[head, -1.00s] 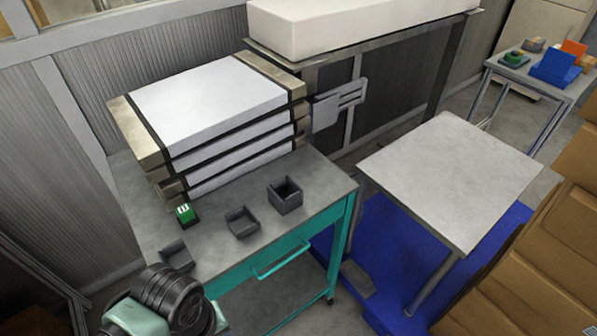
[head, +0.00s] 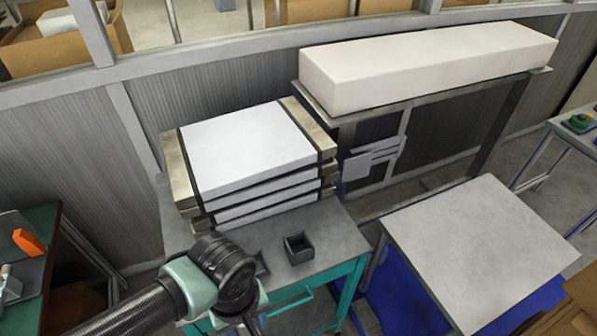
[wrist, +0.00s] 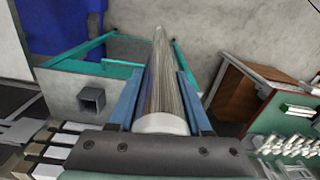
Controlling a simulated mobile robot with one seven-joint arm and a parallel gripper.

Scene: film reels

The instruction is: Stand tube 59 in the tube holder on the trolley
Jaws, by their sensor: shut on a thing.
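In the wrist view a long grey, streaked tube (wrist: 160,85) with a pale near end lies between the two blue fingers of my gripper (wrist: 158,100). My gripper is shut on it. No number can be read on it. In the head view my gripper and the tube are hidden behind my wrist. The trolley (head: 335,262) has a grey top and a teal frame. A dark, square, open-topped holder (head: 298,249) stands upright on it, to the right of my wrist. The holder also shows in the wrist view (wrist: 91,99), left of the tube and apart from it.
A stack of white slabs with dark bands (head: 250,150) fills the trolley's back. A low dark tray (head: 262,266) is partly hidden by my wrist. A bare grey table (head: 480,245) stands right. A green-topped bench (head: 40,235) with an orange item is at left.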

